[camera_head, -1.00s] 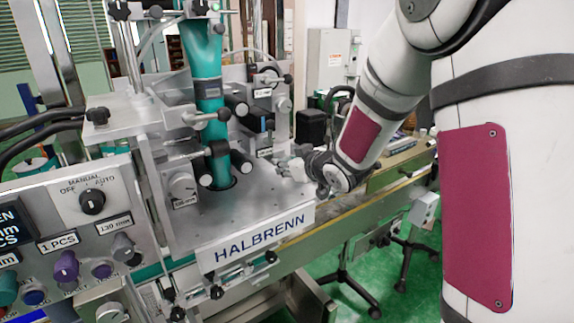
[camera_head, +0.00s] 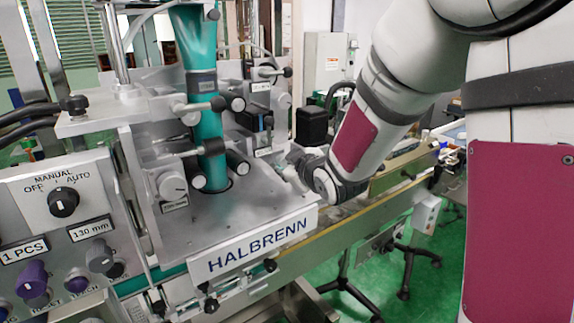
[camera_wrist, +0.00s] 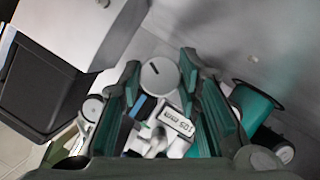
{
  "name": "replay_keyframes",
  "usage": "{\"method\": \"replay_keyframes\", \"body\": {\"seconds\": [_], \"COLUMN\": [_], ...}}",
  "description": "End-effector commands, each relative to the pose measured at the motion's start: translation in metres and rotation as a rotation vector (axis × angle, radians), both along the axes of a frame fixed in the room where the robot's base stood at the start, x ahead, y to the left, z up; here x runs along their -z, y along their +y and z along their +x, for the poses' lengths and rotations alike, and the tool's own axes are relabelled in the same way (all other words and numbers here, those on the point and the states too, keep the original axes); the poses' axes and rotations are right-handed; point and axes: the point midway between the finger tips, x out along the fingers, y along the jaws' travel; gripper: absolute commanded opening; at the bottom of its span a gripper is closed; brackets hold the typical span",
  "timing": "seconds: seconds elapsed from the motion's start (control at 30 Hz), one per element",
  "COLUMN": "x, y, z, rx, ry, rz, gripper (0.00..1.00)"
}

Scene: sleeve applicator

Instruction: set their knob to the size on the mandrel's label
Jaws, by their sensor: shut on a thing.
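In the wrist view, a round grey knob (camera_wrist: 160,76) with a dark pointer line sits between the teal-padded fingers of my gripper (camera_wrist: 158,72), which is shut on it. A white label (camera_wrist: 176,121), apparently reading 105 mm, shows between the fingers. In the head view, my gripper (camera_head: 288,172) is at the right side of the machine; its fingertips and the held knob are hard to make out. The teal sleeve (camera_head: 207,130) runs down the upright mandrel, with a grey band (camera_head: 201,84). No size is readable on it. Dark rollers (camera_head: 237,163) stand beside its lower end.
Another grey knob (camera_head: 172,187) with a small unreadable label is left of the sleeve. The control panel (camera_head: 30,205) at left has several knobs and a 130 mm label (camera_head: 91,228). The HALBRENN plate (camera_head: 262,243) edges the machine's front. A dark box (camera_head: 312,124) stands behind my gripper.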

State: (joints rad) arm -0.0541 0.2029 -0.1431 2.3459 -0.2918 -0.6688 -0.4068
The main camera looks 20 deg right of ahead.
Motion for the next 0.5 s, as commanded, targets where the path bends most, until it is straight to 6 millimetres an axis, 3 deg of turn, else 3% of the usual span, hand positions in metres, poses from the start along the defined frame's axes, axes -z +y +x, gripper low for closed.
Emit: {"method": "replay_keyframes", "body": {"seconds": [0.13, 0.17, 0.2, 0.5], "x": [-0.0005, -0.0005, -0.0005, -0.0006], "y": [0.0005, 0.0005, 0.0005, 0.0002], "z": [0.0001, 0.0001, 0.0001, -0.0008], "rx": [-0.001, -0.001, -0.001, 0.0], "ry": [-0.001, -0.001, 0.0, -0.001], "rz": [0.0, 0.0, 0.0, 0.001], "gripper": [0.03, 0.35, 0.39, 0.39]}}
